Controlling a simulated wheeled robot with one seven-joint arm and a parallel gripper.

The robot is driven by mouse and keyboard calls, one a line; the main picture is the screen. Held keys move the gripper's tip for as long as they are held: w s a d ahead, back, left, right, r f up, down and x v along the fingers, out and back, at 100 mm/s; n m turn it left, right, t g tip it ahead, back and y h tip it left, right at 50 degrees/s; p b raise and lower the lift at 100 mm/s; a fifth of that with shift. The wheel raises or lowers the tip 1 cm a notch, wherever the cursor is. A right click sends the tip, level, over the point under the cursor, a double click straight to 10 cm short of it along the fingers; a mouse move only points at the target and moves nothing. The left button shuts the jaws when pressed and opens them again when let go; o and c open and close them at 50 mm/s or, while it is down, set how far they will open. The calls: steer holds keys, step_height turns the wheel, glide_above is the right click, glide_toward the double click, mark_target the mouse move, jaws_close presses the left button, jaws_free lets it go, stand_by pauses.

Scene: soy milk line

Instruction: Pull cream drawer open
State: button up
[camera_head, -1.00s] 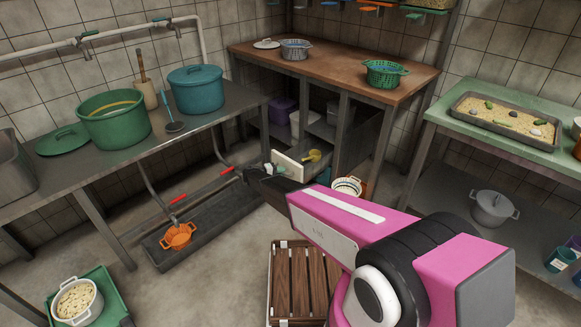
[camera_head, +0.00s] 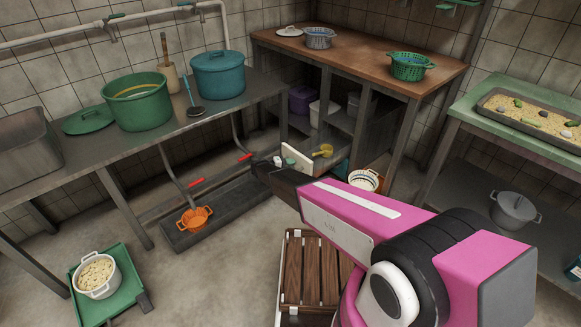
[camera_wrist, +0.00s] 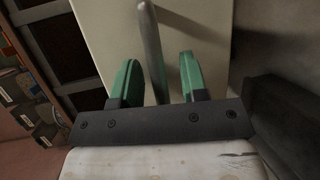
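The cream drawer (camera_head: 297,156) sticks out open from the cabinet under the brown-topped table in the head view. A yellow scoop (camera_head: 324,150) lies inside it. In the wrist view the cream drawer front (camera_wrist: 103,30) fills the middle, with a grey bar handle (camera_wrist: 151,50) standing out from it. My gripper (camera_wrist: 158,80) has its green fingers apart on either side of the handle. The handle is nearer the left finger, and a gap shows to the right finger. In the head view my gripper (camera_head: 279,163) is at the drawer front, partly hidden by my arm.
A wooden slatted crate (camera_head: 312,270) stands on the floor below my arm. An orange basket (camera_head: 195,218) sits on a dark floor tray at left. A striped bowl (camera_head: 364,180) is right of the drawer. Bare floor lies between the left bench and the crate.

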steer(key=v, duration=1.1)
steer(key=shift+d, duration=0.15)
stand_by(0.3)
steer(key=s+d+r+m+g+y, duration=0.1)
steer(key=s+d+r+g+y, duration=0.2)
steer(key=d, duration=0.5)
steer(key=s+d+r+m+g+y, duration=0.1)
steer(key=s+d+r, duration=0.3)
steer(key=d, duration=0.4)
steer(key=s+d+r+g+y, duration=0.2)
steer(key=s+d+r, duration=0.15)
steer(key=d, duration=0.45)
steer(key=s+d+r+m+y, duration=0.1)
steer(key=s+d+r+y, duration=0.3)
steer(key=s, duration=0.4)
steer(key=s+d+r+m+y, duration=0.2)
steer(key=s+d+r+y, duration=0.2)
steer(key=s+d+r, duration=0.3)
steer(key=s, duration=0.2)
steer(key=shift+s+d+r+y, duration=0.2)
steer(key=shift+s+d+y, duration=0.05)
steer(key=shift+d+y, duration=0.15)
